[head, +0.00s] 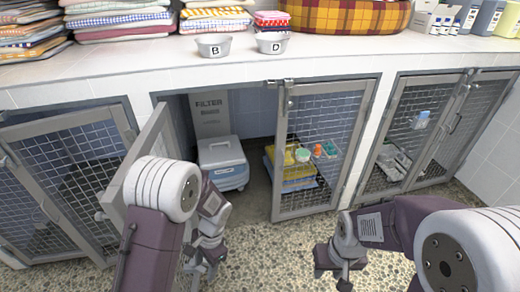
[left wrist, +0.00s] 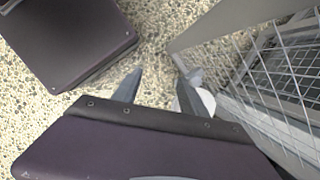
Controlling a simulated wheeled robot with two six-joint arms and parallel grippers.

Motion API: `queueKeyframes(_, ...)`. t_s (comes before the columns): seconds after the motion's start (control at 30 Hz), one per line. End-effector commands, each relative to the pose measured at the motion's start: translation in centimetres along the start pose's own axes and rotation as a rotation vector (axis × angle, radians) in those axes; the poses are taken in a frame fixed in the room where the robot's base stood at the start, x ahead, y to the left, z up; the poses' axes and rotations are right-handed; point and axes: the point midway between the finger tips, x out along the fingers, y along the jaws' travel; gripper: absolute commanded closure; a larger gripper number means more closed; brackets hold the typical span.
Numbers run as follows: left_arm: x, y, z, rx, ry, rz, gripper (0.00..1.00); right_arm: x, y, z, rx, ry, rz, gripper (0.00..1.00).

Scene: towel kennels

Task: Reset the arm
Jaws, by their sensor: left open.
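My left gripper (head: 200,258) hangs low over the speckled floor, in front of the open kennel bay. In the left wrist view its fingers (left wrist: 158,66) are spread with only floor showing between them. The right-hand finger lies close to a grey panel and a pale rounded thing in that view; I cannot tell whether it touches them. My right gripper (head: 342,276) points down over the floor in front of the mesh door at centre right. Its fingers are small and partly cut off by the frame edge, so their opening is unclear.
The open kennel door (head: 150,150) stands out beside my left arm. The bay holds a filter box (head: 210,115) and a white-blue case (head: 222,162). Other mesh doors (head: 322,140) line the front. Towels, bowls (head: 213,48) and a plaid bed (head: 345,14) sit on the counter (head: 130,75).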

Motion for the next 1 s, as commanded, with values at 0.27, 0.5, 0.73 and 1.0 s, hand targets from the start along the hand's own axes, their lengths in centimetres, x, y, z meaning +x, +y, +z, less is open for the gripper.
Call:
queueKeyframes(0.27,-4.8,-1.2,2.5,-0.183,0.131,-0.009,0.5,0.0,0.0,0.0,0.0,0.0,0.0,0.64)
queueKeyframes(0.5,-8.1,-0.2,5.7,-0.452,0.271,0.019,0.5,0.0,0.0,0.0,0.0,0.0,0.0,0.64)
queueKeyframes(0.73,-10.7,3.1,8.1,-0.841,0.356,0.134,0.5,-2.9,-0.1,-0.2,0.0,-0.002,0.0,0.64)
queueKeyframes(1.0,-19.7,2.7,10.7,-0.831,0.354,0.132,0.5,-12.2,-0.2,-1.2,0.0,0.0,0.0,0.64)
